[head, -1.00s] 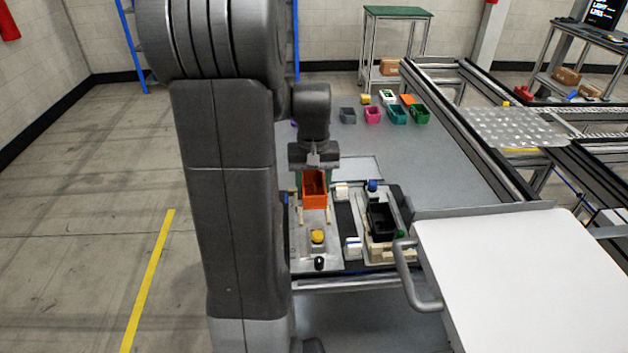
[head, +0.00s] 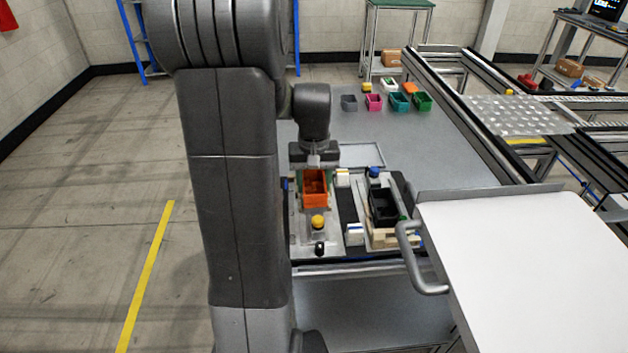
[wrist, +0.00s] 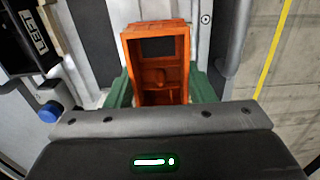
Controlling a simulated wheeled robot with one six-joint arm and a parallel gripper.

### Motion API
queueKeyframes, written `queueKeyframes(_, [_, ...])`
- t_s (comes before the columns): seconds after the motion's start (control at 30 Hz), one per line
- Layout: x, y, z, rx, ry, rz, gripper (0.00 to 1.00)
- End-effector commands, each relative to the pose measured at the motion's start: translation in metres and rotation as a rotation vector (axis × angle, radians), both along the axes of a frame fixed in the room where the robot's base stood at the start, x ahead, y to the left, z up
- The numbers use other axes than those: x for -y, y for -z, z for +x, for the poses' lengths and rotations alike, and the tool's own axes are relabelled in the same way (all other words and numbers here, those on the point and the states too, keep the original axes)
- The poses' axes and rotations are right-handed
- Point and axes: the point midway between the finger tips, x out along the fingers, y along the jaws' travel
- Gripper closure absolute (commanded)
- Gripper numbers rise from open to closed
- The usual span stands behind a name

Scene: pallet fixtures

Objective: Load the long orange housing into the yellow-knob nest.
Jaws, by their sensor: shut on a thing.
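The long orange housing (head: 315,202) is an open-topped box. My gripper (wrist: 160,88) is shut on it, with green fingers against its two long sides. In the head view the housing is over the left fixture plate, just behind the yellow knob (head: 318,222), which marks the yellow-knob nest (head: 302,240). The housing looks upright and hides most of the nest. I cannot tell whether it touches the nest floor. In the wrist view the housing (wrist: 133,55) stands between the fingers, its inner ribs visible.
To the right is a second fixture with a blue knob (head: 374,172) and a black box (head: 383,220). Several small coloured boxes, including a pink one (head: 373,102), stand at the table's back. A white panel (head: 535,260) with a grey handle (head: 420,285) is at the right front.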

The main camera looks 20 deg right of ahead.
Motion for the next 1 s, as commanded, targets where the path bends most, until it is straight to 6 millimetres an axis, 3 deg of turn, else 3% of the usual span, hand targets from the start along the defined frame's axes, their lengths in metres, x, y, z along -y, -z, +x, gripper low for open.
queueKeyframes(0.37, [0.0, 0.001, 0.0, 0.0, 0.0, 0.0, 0.77])
queueKeyframes(1.0, [0.0, 0.02, 0.0, -0.001, 0.0, 0.0, 0.77])
